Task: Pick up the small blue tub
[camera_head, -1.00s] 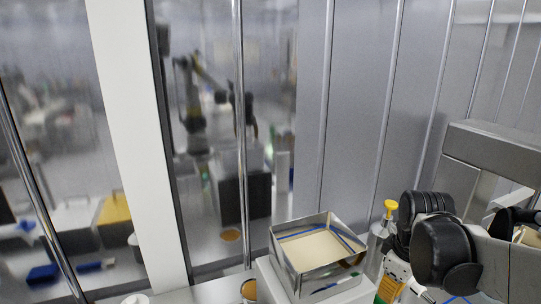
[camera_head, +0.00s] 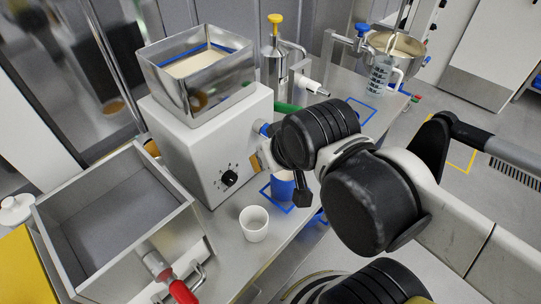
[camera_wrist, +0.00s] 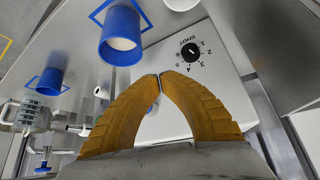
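A blue tub (camera_head: 282,188) stands on the steel counter by a blue marked square in the head view, partly hidden by my arm. The wrist view shows two blue tubs: a nearer one (camera_wrist: 119,48) with a pale inside, at top centre, and another (camera_wrist: 48,82) farther left. I cannot tell from size alone which is the small one. My gripper (camera_wrist: 160,76) shows as two orange ribbed fingers, their tips together with nothing between them. The nearer tub is apart from the fingers, up and left of the tips in the wrist view.
A white machine (camera_head: 205,150) with a dial and a steel hopper (camera_head: 200,88) stands behind the tub. A white cup (camera_head: 254,226) stands in front. An open steel bin (camera_head: 68,215) is at left. A clear measuring jug (camera_head: 381,75) is at the back right.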

